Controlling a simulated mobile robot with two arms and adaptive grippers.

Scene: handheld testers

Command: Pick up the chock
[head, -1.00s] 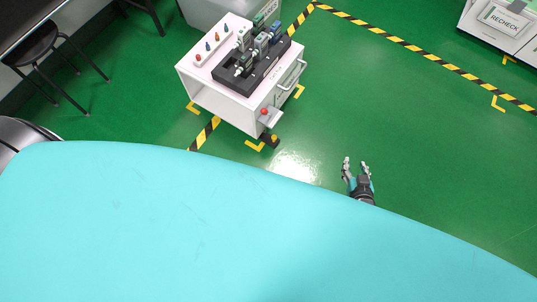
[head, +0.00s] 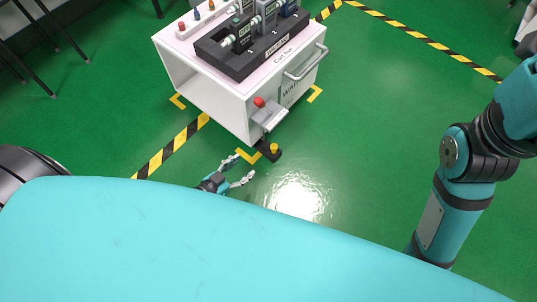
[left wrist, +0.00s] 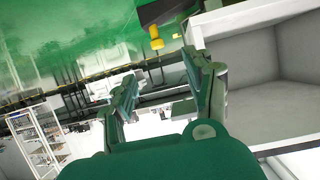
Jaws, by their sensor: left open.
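The chock (head: 268,151) is a small black piece with a yellow knob on it. It is on the green floor at the near corner of the white cart (head: 205,100). In the left wrist view the chock (left wrist: 157,14) shows at the top, its yellow part pointing down in the picture. My left gripper (head: 243,166) is open and empty, just left of and nearer than the chock, apart from it in the head view. Its two fingers also show in the left wrist view (left wrist: 160,68). My right gripper is out of view.
The cart carries a black tester rack (head: 240,66) and a row of coloured plugs (head: 196,14). A red knob (head: 259,102) and a handle (head: 306,65) stick out from its side. Yellow-black tape (head: 160,160) runs along the floor. The floor right of the cart is clear.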

